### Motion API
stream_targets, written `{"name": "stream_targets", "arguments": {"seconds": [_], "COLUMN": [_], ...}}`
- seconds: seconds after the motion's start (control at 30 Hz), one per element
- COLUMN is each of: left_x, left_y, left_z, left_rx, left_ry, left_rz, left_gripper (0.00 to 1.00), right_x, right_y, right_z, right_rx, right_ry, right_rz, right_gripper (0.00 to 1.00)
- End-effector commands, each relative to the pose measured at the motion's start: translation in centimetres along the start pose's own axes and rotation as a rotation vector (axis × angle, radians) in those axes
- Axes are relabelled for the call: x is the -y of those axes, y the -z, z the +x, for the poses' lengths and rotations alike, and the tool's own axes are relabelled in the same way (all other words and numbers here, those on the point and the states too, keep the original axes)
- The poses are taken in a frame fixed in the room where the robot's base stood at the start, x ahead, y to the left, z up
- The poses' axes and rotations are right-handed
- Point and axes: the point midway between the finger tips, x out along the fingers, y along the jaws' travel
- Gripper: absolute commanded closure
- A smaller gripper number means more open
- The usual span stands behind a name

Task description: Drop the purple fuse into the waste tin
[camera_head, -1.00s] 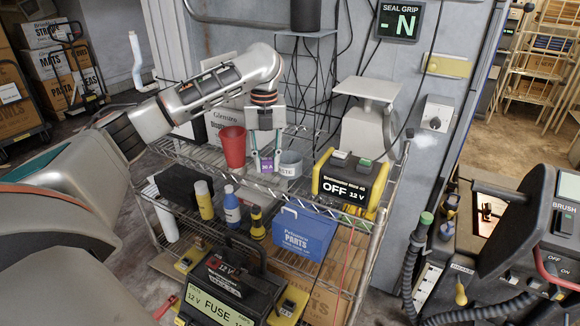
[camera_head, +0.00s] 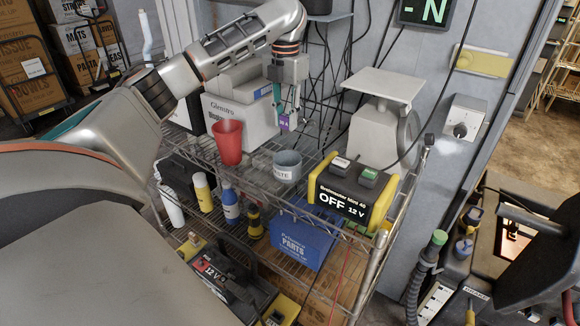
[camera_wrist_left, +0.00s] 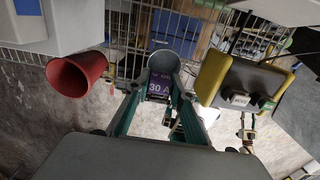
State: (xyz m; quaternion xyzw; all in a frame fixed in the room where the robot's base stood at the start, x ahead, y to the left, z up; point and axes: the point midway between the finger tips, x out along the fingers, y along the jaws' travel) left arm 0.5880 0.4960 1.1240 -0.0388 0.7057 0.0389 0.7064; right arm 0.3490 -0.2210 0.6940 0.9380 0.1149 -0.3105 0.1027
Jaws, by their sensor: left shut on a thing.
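My left gripper (camera_head: 287,122) is shut on the purple fuse (camera_head: 284,122) and holds it above the top wire shelf. The fuse also shows in the left wrist view (camera_wrist_left: 159,87), marked 30 A, between the fingertips. The waste tin (camera_head: 288,166), a small grey open cup labelled WASTE, stands upright on the shelf, below the gripper in the head view. In the left wrist view the tin (camera_wrist_left: 165,61) shows just beyond the fuse, partly hidden by it. The fuse is outside the tin. My right gripper is not in view.
A red cup (camera_head: 229,142) stands left of the tin. A yellow-black 12 V unit (camera_head: 347,196) stands to its right, with a scale (camera_head: 381,125) behind. A white box (camera_head: 240,118) is at the back left. Cables hang behind the shelf.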

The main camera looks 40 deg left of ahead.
Motion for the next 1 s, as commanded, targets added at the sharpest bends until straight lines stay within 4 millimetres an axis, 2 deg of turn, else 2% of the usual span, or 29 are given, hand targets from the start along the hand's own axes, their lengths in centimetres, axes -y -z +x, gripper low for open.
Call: {"name": "stream_targets", "arguments": {"seconds": [0.33,0.5,0.8,0.83,0.87,0.9,1.0], "left_x": [0.0,0.0,0.0,0.0,0.0,0.0,0.0], "left_y": [0.1,0.0,0.0,0.0,0.0,0.0,0.0], "left_z": [3.8,4.6,4.7,4.7,4.7,4.7,4.7], "left_rx": [-0.002,0.0,0.001,0.001,0.001,0.001,0.0], "left_ry": [0.0,0.001,0.0,0.0,0.0,0.0,0.0], "left_rz": [0.001,0.0,0.0,0.0,0.0,0.0,0.0], "left_gripper": [1.0,1.0,1.0,0.72,0.64,0.58,0.58], "right_x": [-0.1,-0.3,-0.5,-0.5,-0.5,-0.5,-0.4], "right_y": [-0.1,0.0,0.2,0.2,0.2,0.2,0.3], "right_z": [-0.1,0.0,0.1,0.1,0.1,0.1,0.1], "right_rx": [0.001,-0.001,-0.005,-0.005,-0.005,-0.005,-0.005], "right_ry": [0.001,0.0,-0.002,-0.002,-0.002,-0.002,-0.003], "right_rz": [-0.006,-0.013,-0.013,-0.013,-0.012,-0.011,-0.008], "right_gripper": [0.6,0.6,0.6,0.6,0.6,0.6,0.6]}}
